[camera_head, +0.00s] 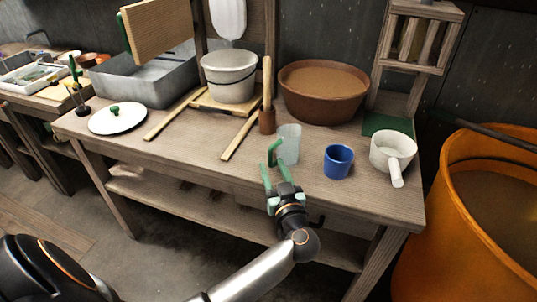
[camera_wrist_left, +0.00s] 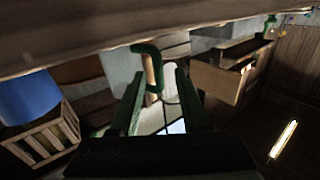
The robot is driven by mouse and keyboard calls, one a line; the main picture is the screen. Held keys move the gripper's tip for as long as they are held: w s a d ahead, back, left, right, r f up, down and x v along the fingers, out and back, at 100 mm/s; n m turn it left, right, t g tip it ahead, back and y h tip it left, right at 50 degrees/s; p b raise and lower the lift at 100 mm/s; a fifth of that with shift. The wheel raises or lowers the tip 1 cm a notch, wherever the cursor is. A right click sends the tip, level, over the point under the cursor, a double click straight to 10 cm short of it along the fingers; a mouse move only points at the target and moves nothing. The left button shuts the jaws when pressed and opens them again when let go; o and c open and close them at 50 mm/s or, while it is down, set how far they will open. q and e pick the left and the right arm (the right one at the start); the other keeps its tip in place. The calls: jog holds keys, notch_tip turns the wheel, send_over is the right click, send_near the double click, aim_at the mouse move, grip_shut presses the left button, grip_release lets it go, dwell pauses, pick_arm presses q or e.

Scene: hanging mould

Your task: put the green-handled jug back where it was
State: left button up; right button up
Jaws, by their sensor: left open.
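The green-handled jug (camera_head: 289,146) is a pale translucent vessel standing upright near the front edge of the wooden bench. Its green handle (camera_head: 273,152) faces left and toward my gripper. My left gripper (camera_head: 275,171) is open just in front of the bench edge, with its green fingers pointing at the handle. In the left wrist view the handle (camera_wrist_left: 148,56) shows just beyond and between the fingertips. The gripper is empty; I cannot tell whether a finger touches the handle. My right gripper is not in view.
A blue cup (camera_head: 338,162) and a white pot with a handle (camera_head: 393,153) stand right of the jug. A brown basin (camera_head: 323,92), a wooden mallet (camera_head: 267,100) and a white bucket (camera_head: 230,76) stand behind. A white lid (camera_head: 117,118) lies left. An orange barrel (camera_head: 440,235) stands right.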

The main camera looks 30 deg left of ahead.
pick_arm(q)
jog(key=v, duration=0.5)
jog(key=shift+s, duration=0.1)
dwell(0.3)
jog(key=shift+d, duration=0.1)
